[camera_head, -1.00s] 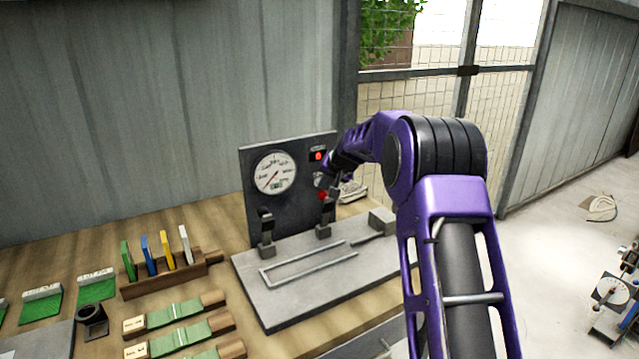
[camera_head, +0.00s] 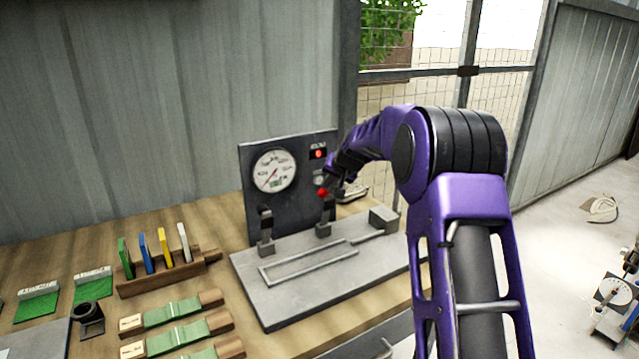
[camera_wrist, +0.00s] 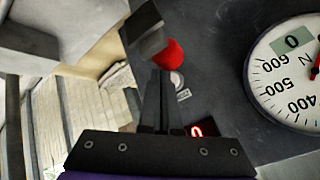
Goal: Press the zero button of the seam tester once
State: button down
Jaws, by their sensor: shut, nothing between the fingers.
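The seam tester has a dark upright panel (camera_head: 290,215) with a white dial gauge (camera_head: 274,170), a small red display (camera_head: 318,154) and a round pale button (camera_head: 320,179) below the display. In the wrist view the button (camera_wrist: 177,80) sits beside a small label too small to read. The red ball knob (camera_wrist: 168,55) of a clamp is close by. My gripper (camera_wrist: 160,74) is shut and empty, its fingertips pointing at the panel beside the button and knob. I cannot tell whether the tips touch anything. The display (camera_wrist: 203,129), partly hidden by my gripper, appears to read 0.
The tester's grey base (camera_head: 290,295) carries clamps and a bent metal rod (camera_head: 310,262). To its left, a wooden rack (camera_head: 165,283) holds coloured tags, and green strips (camera_head: 173,312) lie on the wooden table. A mesh fence stands behind on the right.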

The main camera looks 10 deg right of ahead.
jog(key=s+b, duration=0.1)
jog(key=s+d+b, duration=0.1)
jog(key=s, duration=0.1)
jog(key=s+d+b, duration=0.1)
jog(key=shift+s+b, duration=0.2)
jog(key=shift+b, duration=0.2)
jog(key=shift+a, duration=0.1)
